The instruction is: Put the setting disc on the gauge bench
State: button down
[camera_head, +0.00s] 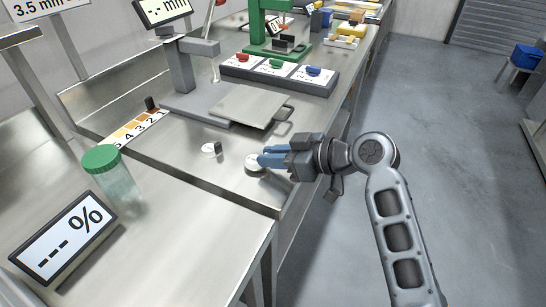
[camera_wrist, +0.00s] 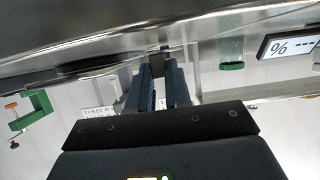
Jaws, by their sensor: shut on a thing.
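My gripper (camera_head: 262,160), with blue fingers, is low over the front right part of the steel bench. It is shut on a small pale disc with a dark knob (camera_head: 253,166), which I take for the setting disc. The fingers partly hide it; I cannot tell whether it touches the bench top. The fingers also show in the wrist view (camera_wrist: 160,68), where the disc is not clear. The gauge bench, with a grey column (camera_head: 181,68) and a "-.- mm" display (camera_head: 162,12), stands behind and to the left of my gripper.
A similar pale piece with a dark knob (camera_head: 209,150) lies just left of my gripper. A grey plate with a handle (camera_head: 250,105) is behind. A green-lidded jar (camera_head: 115,180), a "%" display (camera_head: 63,237) and a numbered colour strip (camera_head: 138,128) are left.

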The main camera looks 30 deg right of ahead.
jog(key=shift+f, duration=0.4)
jog(key=shift+f, duration=0.2)
jog(key=c, duration=1.1)
grip_release()
jog(key=shift+o, duration=0.2)
jog(key=shift+r, duration=0.15)
jog(key=shift+d+r, duration=0.1)
jog(key=shift+r, duration=0.05)
jog(key=v, duration=1.2)
jog(key=shift+b, duration=0.4)
